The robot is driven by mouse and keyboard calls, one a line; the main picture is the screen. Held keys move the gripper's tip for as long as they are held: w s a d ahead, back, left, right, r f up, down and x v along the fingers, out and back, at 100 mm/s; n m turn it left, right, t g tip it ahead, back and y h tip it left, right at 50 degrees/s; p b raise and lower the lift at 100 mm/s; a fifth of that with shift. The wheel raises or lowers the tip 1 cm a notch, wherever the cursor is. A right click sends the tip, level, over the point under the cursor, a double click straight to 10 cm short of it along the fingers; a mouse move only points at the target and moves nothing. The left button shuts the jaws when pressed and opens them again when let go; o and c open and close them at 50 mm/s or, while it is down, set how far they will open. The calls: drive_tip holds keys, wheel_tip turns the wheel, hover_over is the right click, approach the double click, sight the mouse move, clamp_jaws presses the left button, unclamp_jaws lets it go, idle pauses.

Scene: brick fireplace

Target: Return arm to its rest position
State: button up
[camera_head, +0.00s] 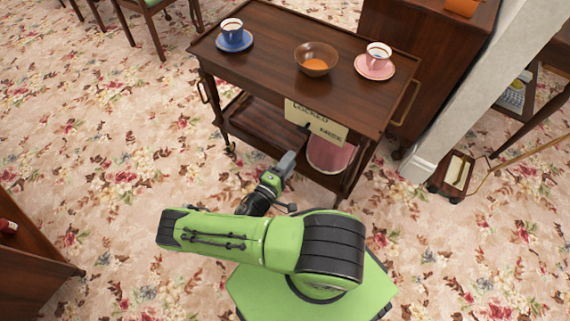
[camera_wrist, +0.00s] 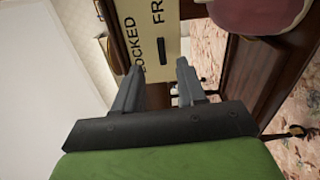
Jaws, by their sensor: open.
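My gripper (camera_wrist: 160,85) is open, with its two grey fingers apart and nothing visible between them in the wrist view. In the head view my gripper (camera_head: 284,168) is in front of the trolley, close to its lower shelf. My green arm is folded low over my base at the bottom of the head view. A cream sign (camera_head: 318,122) with the word LOCKED hangs at the trolley's front; it also shows beyond the fingers in the wrist view (camera_wrist: 150,40). I cannot tell whether the fingers touch anything.
The wooden trolley (camera_head: 270,45) bears a blue cup and saucer (camera_head: 233,38), a brown bowl (camera_head: 316,59), and a pink cup and saucer (camera_head: 375,62). A pink round object (camera_head: 330,155) is on its lower shelf. A white pillar (camera_head: 460,95) stands right.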

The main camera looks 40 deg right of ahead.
drive_tip(key=shift+v, duration=1.2)
drive_tip(key=a+r+m+g+y+p, duration=0.35)
drive_tip(key=r+y, duration=0.25)
drive_tip(key=r, duration=0.8)
drive_tip(key=a+r+m+g+y+p, duration=0.35)
drive_tip(key=a+r+y, duration=0.2)
drive_tip(key=r, duration=0.85)
drive_tip(key=s+a+r+n+t+y+p, duration=0.1)
drive_tip(key=s+a+r+t+y+p, duration=0.1)
drive_tip(key=s+r, duration=0.4)
drive_tip(key=s+a+r+n+t+y+p, duration=0.1)
drive_tip(key=s+r, duration=0.5)
drive_tip(key=r, duration=0.8)
drive_tip(key=t+y+p, duration=0.1)
drive_tip(key=t+y, duration=0.1)
drive_tip(key=t, duration=0.1)
drive_tip(key=shift+s+a+p, duration=0.35)
drive_tip(key=shift+y, duration=0.25)
